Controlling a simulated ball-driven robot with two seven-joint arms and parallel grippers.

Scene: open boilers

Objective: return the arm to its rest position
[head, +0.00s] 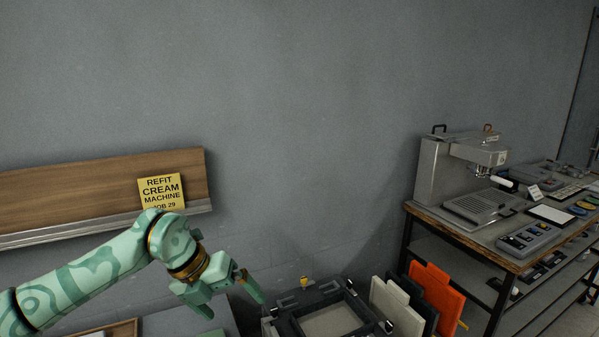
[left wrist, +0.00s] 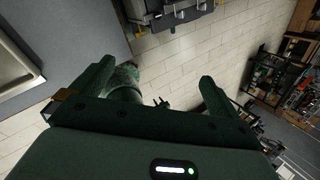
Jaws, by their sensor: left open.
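My left arm, patterned in light and dark green, comes in from the left in the head view. My left gripper (head: 236,299) is at its end, open, with nothing between its fingers. It hangs in front of the grey wall, left of a dark frame-like fixture. In the left wrist view the two dark green fingers of my left gripper (left wrist: 157,85) stand apart, with pale floor tiles showing between them. My right gripper is not in view.
A yellow sign (head: 161,192) hangs on a wooden wall board (head: 80,196). The dark fixture (head: 318,313) stands beside white, dark and orange panels (head: 437,290). A workbench (head: 463,237) with a coffee machine (head: 437,170) is at right. Free air lies above the fixture.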

